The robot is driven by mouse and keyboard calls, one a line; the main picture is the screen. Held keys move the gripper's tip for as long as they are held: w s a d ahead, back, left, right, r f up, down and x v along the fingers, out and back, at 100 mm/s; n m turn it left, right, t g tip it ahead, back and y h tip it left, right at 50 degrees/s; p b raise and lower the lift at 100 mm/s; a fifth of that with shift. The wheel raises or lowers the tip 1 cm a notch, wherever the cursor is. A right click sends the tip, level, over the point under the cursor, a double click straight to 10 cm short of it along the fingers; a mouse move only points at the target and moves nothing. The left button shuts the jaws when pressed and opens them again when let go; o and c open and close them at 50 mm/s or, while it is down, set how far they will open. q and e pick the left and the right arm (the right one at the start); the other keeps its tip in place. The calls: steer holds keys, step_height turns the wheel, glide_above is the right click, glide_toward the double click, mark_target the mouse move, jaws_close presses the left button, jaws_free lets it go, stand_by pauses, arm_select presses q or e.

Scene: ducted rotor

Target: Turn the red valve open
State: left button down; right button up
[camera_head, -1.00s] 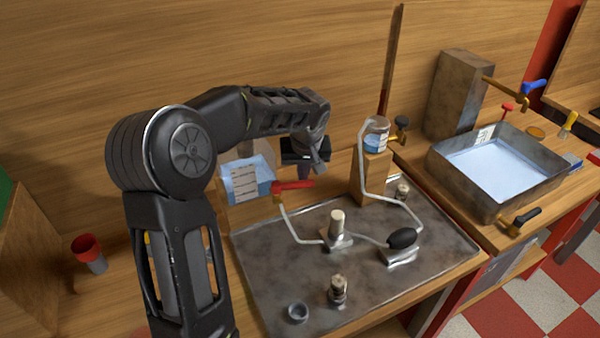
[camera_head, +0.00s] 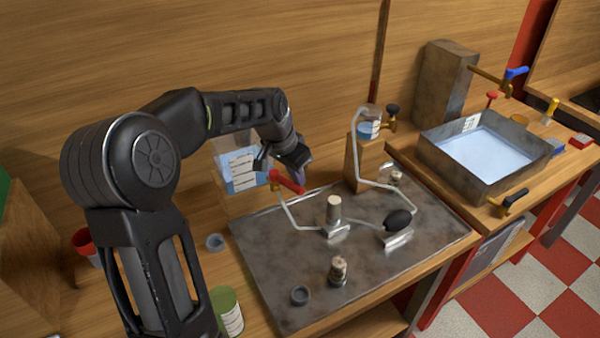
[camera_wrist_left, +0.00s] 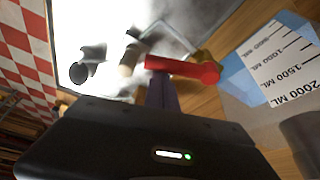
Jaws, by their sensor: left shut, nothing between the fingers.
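The red valve's handle (camera_head: 287,182) sits on a brass fitting beside the clear measuring container, at the back left of the metal tray. It points right and slightly toward the viewer. It also shows in the left wrist view (camera_wrist_left: 185,69), lying across the picture just past my fingertips. My left gripper (camera_head: 299,175) is shut and empty, with its purple fingers (camera_wrist_left: 162,93) close beside the handle. I cannot tell whether they touch it. My right gripper is not in view.
The clear container (camera_head: 238,178) holds blue liquid and stands left of the valve. A metal tray (camera_head: 265,255) carries thin tubing, a black bulb (camera_head: 399,220) and small posts. A bottle (camera_head: 369,122) stands on a wooden block behind. A metal basin (camera_head: 440,160) is at right.

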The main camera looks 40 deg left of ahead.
arm_select(q)
steer(key=shift+s+f+b, duration=0.1)
steer(key=shift+s+b, duration=0.4)
steer(key=shift+s, duration=0.4)
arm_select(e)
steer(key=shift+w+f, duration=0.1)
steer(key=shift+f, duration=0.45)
